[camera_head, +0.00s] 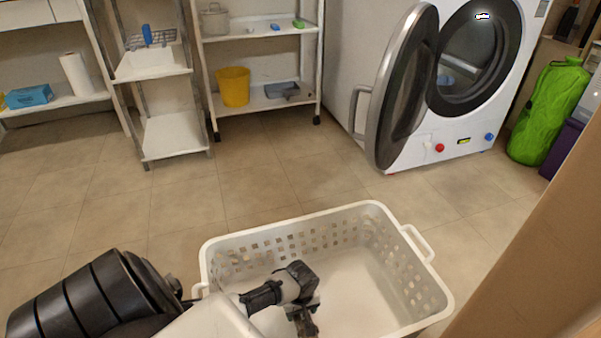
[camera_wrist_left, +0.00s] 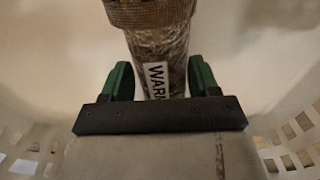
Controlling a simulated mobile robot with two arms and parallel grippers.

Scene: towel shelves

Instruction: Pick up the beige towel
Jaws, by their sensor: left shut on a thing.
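I cannot make out a beige towel in either view. My left gripper (camera_head: 304,318) reaches down into the white laundry basket (camera_head: 290,229). In the left wrist view, the green fingers of my left gripper (camera_wrist_left: 161,76) are shut on a grey-brown labelled item (camera_wrist_left: 160,45). It has a woven-looking brown band at its upper end and a white label with the letters "WARN". My arm hides part of the basket's inside; the visible floor of the basket looks bare. My right gripper is not in view.
A washing machine (camera_head: 462,118) stands at the back right with its round door (camera_head: 403,88) swung open. Shelves at the back hold a yellow bucket (camera_head: 234,87), a paper roll (camera_head: 76,75) and a blue box (camera_head: 28,96). A green bag (camera_head: 548,110) stands at right. The tiled floor between is clear.

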